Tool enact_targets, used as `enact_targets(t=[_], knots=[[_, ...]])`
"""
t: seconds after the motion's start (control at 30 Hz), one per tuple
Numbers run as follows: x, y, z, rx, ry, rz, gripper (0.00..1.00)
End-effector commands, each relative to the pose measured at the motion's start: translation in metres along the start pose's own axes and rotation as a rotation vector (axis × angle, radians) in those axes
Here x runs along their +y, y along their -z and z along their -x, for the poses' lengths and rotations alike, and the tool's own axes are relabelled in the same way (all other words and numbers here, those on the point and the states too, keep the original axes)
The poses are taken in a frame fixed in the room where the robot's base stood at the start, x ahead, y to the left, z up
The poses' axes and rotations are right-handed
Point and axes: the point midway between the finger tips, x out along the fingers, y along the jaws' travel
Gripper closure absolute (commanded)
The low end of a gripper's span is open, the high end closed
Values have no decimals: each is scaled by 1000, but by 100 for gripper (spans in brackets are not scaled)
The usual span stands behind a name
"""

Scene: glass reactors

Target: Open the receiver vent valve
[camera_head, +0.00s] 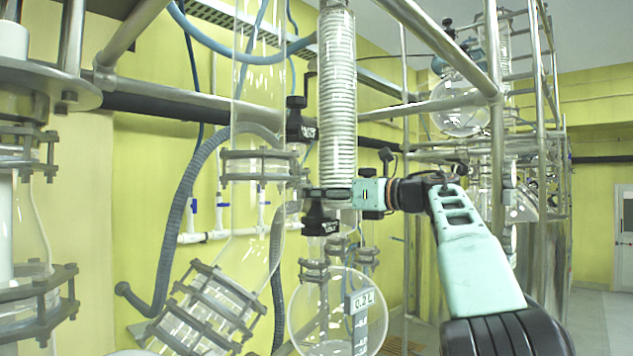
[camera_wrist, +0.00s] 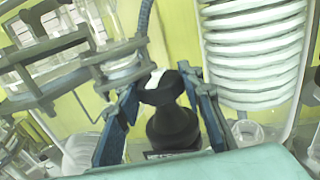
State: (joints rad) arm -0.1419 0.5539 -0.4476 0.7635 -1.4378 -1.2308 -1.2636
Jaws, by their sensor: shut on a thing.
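A black valve knob (camera_head: 318,218) with a small white label sits on the glassware just below my fingers. It is likely the receiver vent valve, but the label is too small to read. In the wrist view the black knob (camera_wrist: 168,112) stands between my two blue-grey fingers, with a light patch on its top. My gripper (camera_head: 310,194) reaches in from the right, level, and is shut on this knob; it also shows in the wrist view (camera_wrist: 160,92). The round glass receiver (camera_head: 338,310), with a volume label, hangs below. The fingers partly hide the valve stem.
A ribbed coil condenser (camera_head: 337,95) rises right behind the gripper. Another black labelled valve (camera_head: 300,122) is above. A clamped glass flange (camera_head: 258,165) stands close left, with a grey corrugated hose (camera_head: 185,215) beyond. Steel frame poles (camera_head: 496,120) stand at the right.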

Motion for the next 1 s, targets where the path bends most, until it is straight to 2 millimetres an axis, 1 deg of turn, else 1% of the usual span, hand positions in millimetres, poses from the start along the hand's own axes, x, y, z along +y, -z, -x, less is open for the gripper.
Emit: enact_targets(t=[0.03, 0.5, 1.0], knots=[[0, -3, -1, 2, -21, -2, 86], [0, -4, 0, 0, -177, -3, 86], [0, -3, -1, 2, -306, -3, 86]])
